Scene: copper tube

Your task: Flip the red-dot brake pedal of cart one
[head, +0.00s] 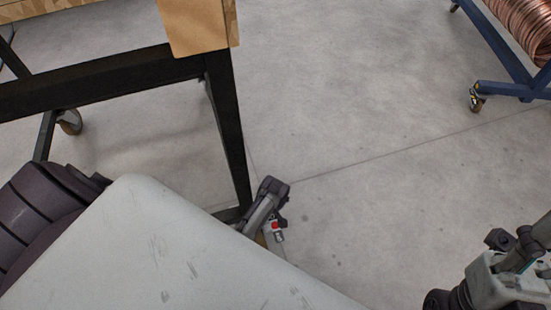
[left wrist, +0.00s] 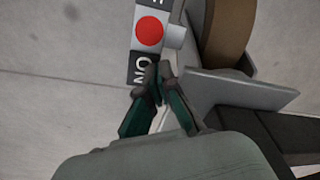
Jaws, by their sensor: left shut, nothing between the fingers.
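The brake pedal (left wrist: 149,30) shows in the left wrist view as a light plate with a red dot and a black label lettered "ON" nearest my fingers. In the head view the red spot (head: 276,226) is small, by the foot of the black cart's leg. My left gripper (left wrist: 153,82) is shut and empty, its green and grey fingers together with the tips just by the "ON" end of the pedal; I cannot tell whether they touch it.
The black cart frame (head: 225,125) carries a wooden load (head: 195,25). A brown caster wheel (left wrist: 229,30) and a grey metal plate (left wrist: 240,91) lie close right of my left fingers. A blue cart (head: 513,90) with copper coil stands upper right. The concrete floor between is clear.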

